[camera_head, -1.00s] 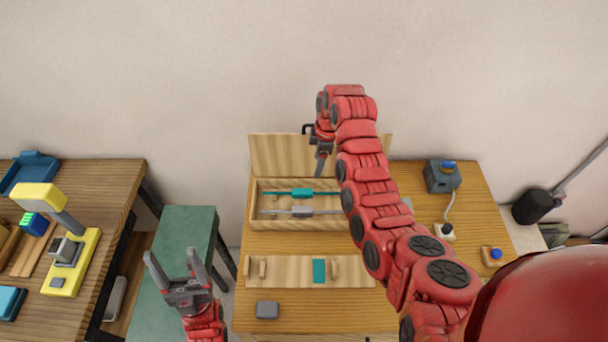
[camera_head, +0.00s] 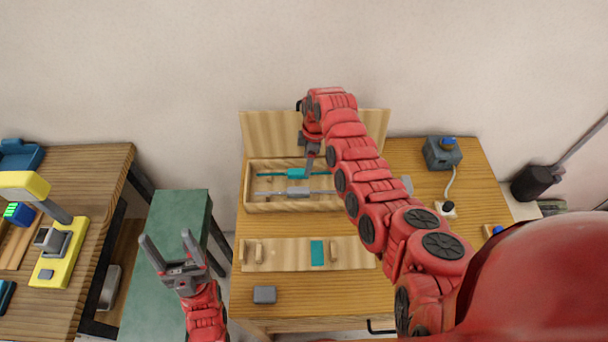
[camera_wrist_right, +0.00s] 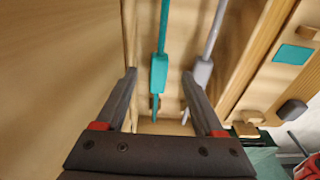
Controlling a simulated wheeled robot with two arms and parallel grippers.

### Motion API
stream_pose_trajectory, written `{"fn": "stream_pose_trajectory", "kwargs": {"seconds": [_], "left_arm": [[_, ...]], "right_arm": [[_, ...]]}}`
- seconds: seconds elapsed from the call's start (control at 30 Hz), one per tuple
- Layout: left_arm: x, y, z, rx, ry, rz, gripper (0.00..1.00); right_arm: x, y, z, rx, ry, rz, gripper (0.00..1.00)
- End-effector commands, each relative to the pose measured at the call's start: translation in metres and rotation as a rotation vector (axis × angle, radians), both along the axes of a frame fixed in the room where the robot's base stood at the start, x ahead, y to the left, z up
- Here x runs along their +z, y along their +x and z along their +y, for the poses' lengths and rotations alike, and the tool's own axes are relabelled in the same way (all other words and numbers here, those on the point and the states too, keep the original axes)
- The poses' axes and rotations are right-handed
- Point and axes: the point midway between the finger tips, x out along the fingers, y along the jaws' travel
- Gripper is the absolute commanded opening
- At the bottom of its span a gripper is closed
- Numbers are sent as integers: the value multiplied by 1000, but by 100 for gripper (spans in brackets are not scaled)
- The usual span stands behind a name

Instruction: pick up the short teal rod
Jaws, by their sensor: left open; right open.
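The teal rod (camera_head: 298,174) lies in the open wooden box (camera_head: 250,206), on the side nearer the raised lid, with a thicker block at its middle. It also shows in the right wrist view (camera_wrist_right: 159,74), between my fingers and apart from them. A grey rod (camera_head: 299,192) with a similar block lies beside it, and it shows to the right in the wrist view (camera_wrist_right: 203,72). My right gripper (camera_head: 310,164) is open and empty over the box, above the teal rod. My left gripper (camera_head: 172,252) is open and empty over the green bench.
The wooden lid (camera_head: 270,135) stands up behind the box. A wooden holder with a teal patch (camera_head: 317,253) and pegs lies in front, with a grey block (camera_head: 265,295) before it. A grey device with a blue button (camera_head: 443,153) stands at right. The green bench (camera_head: 180,215) is clear.

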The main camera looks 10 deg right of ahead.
Motion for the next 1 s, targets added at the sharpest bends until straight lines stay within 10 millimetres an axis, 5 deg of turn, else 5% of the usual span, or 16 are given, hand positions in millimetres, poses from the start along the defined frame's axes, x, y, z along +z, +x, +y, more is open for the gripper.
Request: {"fn": "stream_pose_trajectory", "kwargs": {"seconds": [0.3,0.57,0.93,1.0], "left_arm": [[-27,0,0,0,0,0,69],[-25,0,0,0,0,0,69],[-25,0,0,0,0,0,69],[-25,0,0,0,0,0,69]], "right_arm": [[-48,0,3,1,0,-1,70],[-48,1,4,0,0,-3,70],[-48,1,4,0,1,-2,3],[-48,0,4,0,1,-2,0]]}}
